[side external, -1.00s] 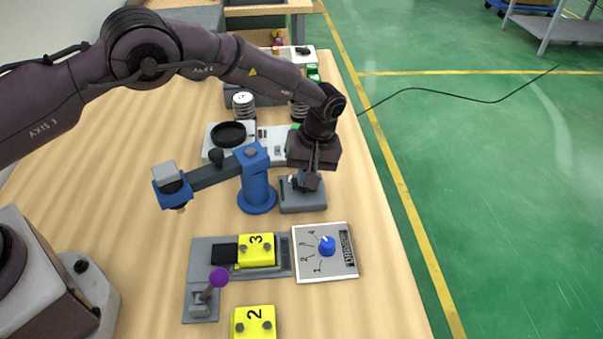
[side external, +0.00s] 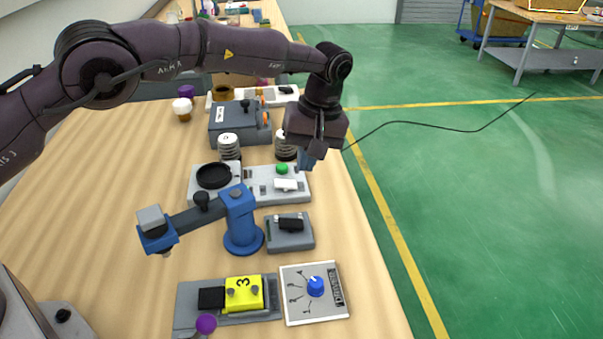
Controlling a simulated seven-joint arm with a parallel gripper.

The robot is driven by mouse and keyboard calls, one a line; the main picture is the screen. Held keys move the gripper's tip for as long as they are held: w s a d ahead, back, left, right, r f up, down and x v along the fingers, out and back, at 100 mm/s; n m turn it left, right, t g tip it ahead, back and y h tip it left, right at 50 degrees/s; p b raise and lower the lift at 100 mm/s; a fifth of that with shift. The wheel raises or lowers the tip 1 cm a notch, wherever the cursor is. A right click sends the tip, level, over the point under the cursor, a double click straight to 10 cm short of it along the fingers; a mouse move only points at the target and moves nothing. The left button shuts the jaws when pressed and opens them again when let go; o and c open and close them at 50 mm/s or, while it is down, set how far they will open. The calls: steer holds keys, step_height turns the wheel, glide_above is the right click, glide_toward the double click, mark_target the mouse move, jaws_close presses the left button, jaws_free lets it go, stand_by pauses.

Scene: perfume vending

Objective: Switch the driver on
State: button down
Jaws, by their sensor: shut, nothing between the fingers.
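A white panel with a blue knob (side external: 315,286), numbered marks and a dark label stands in front; the label is too small to read surely. My gripper (side external: 318,142) is shut and empty, pointing down, raised above and behind the grey box and apart from it. A bluish piece shows just under the fingers; I cannot tell what it belongs to.
The blue device (side external: 241,218) reaches left over the table. Behind it stands a white unit with a green button (side external: 282,169) and a black dish (side external: 213,176). A yellow block marked 3 (side external: 244,293) and a purple-knobbed lever (side external: 206,324) are in front. The table's left is clear.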

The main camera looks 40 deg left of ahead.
mark_target(283, 222)
steer(key=shift+r, duration=0.15)
steer(key=shift+s+a+r, duration=0.15)
steer(key=shift+s+a, duration=0.25)
steer(key=shift+a, duration=0.05)
stand_by(0.3)
steer(key=f, duration=0.4)
steer(key=s+a+f, duration=0.1)
steer(key=f, duration=0.4)
steer(key=s+a+f, duration=0.1)
steer(key=f, duration=0.3)
steer(key=shift+f, duration=0.4)
